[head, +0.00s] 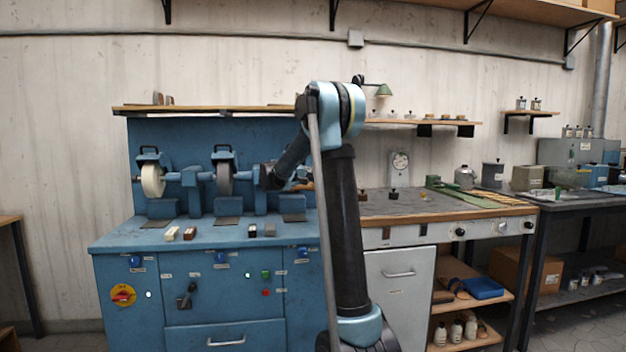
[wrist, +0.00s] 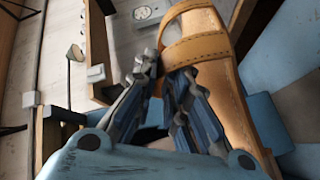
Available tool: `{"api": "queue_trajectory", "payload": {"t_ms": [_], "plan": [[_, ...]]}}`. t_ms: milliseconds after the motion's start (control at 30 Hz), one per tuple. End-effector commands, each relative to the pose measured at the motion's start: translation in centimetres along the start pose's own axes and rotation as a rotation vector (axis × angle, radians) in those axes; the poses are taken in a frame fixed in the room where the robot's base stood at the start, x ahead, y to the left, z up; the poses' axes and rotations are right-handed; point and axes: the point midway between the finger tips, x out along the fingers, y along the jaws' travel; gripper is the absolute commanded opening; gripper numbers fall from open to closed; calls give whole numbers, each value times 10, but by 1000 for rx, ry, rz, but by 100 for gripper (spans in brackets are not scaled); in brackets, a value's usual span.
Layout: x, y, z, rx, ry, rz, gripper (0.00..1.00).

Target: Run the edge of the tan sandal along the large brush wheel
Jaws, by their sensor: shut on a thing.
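The tan sandal (wrist: 207,50) fills the upper right of the wrist view, its straps and sole edge showing. My gripper (wrist: 163,72) is shut on it at the strap side. In the head view my forearm reaches towards the right part of the blue machine, and the grip itself is hard to make out there. A pale wheel (head: 152,180) is on the machine's left and a dark wheel (head: 224,179) is in its middle. Both are upright on one shaft line. I cannot tell for sure which is the large brush wheel. My arm hides part of the machine's right end.
The blue machine bench (head: 140,237) has several small blocks along its front. A grey-topped workbench (head: 400,204) with a dial scale (head: 399,163) stands to the right. A wooden shelf (head: 215,109) runs above the machine. The bench top's front left is clear.

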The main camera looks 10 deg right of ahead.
Motion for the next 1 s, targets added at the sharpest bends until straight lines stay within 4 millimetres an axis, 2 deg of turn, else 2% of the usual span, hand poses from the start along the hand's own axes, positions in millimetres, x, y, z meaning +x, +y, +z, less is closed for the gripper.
{"api": "queue_trajectory", "payload": {"t_ms": [633,1000], "plan": [[0,0,0,0,0,0,0],[8,3,3,0,0,1,0]]}}
